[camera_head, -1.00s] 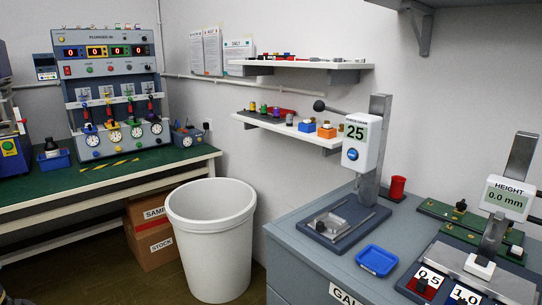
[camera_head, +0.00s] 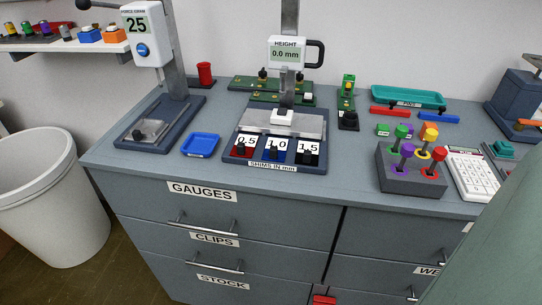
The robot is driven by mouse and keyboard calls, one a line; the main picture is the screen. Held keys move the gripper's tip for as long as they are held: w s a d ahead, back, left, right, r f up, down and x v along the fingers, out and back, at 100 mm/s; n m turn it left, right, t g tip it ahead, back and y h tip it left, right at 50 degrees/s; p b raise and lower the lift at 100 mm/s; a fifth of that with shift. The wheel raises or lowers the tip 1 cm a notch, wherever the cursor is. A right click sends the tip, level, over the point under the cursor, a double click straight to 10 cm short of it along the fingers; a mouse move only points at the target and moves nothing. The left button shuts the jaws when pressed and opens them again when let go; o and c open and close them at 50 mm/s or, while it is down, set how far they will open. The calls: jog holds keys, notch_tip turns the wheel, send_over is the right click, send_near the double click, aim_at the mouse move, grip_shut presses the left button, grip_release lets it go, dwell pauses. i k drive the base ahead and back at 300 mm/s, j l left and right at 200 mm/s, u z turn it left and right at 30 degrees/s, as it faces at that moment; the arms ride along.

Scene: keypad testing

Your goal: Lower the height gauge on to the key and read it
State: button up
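The height gauge (camera_head: 287,54) stands at the back middle of the grey cabinet top on a metal post. Its display reads HEIGHT 0.0 mm, and a black handle (camera_head: 315,54) sticks out on its right. Its foot is down on a small white block (camera_head: 284,117) on the metal base plate (camera_head: 312,124); whether this block is a key or part of the gauge I cannot tell. In front of the plate is a shim rack (camera_head: 273,167) with shims marked 0.5, 1.0 and 1.5. My gripper is not in view.
A force gauge (camera_head: 147,34) reading 25 stands at the left, with a blue tray (camera_head: 201,145) beside it. Green boards (camera_head: 240,84) lie behind. A block of coloured knobs (camera_head: 411,172), a white keypad (camera_head: 473,175) and a teal tray (camera_head: 408,96) are at the right. A white bin (camera_head: 47,195) stands left of the cabinet.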

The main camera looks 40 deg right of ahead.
aim_at(286, 53)
jog(key=k+z, duration=0.15)
jog(key=z, duration=1)
